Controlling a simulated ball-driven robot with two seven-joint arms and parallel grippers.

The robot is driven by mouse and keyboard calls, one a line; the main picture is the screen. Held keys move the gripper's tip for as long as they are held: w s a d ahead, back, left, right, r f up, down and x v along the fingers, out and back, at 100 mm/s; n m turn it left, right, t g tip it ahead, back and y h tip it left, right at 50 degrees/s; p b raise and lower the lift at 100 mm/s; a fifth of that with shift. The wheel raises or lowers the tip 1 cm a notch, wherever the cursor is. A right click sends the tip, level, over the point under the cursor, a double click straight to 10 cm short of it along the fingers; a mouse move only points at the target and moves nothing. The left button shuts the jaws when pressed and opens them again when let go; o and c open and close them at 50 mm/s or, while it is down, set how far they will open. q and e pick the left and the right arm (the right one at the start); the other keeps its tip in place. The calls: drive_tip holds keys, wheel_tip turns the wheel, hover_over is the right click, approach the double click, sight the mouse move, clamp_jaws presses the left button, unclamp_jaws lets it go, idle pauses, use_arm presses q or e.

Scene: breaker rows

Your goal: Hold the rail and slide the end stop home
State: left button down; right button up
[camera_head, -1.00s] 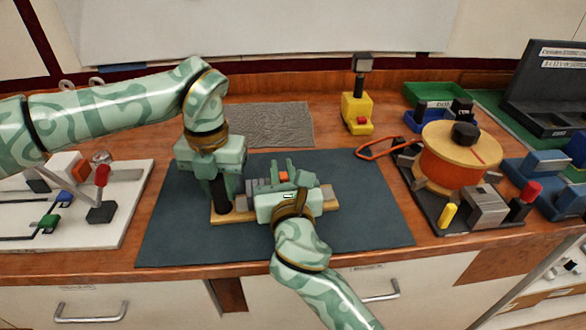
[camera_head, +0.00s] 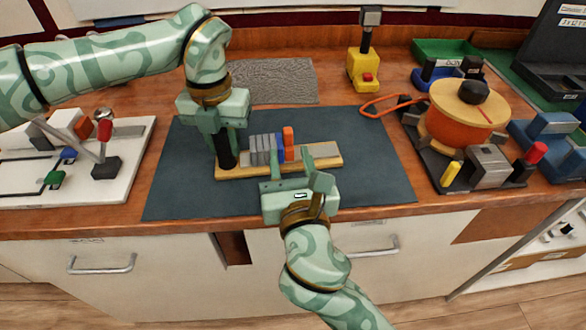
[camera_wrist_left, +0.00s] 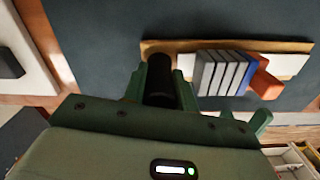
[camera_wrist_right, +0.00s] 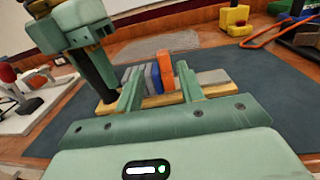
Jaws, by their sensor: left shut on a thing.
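A pale rail (camera_head: 320,151) lies on a wooden base (camera_head: 334,162) on the dark mat. My left gripper (camera_head: 225,150) is shut on the upright black post (camera_head: 226,158) at the base's left end; the left wrist view shows the post (camera_wrist_left: 160,82) between its fingers. Several grey breakers (camera_head: 262,148) stand side by side on the rail, then a blue one (camera_head: 280,150), then an orange block (camera_head: 289,140), perhaps the end stop. My right gripper (camera_head: 296,184) is open and empty in front of the base. In its wrist view the orange block (camera_wrist_right: 167,72) stands beyond the fingers.
The dark mat (camera_head: 375,180) has free room right of the base. A white board with levers (camera_head: 125,140) stands left.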

drive_tip(key=s, duration=0.3)
drive_tip(key=shift+s+d, duration=0.1)
idle(0.3)
use_arm(q)
drive_tip(key=c, duration=1)
unclamp_jaws()
drive_tip(key=shift+c, duration=0.2)
wheel_tip(320, 180, up, 12)
drive_tip(key=shift+r, duration=0.1)
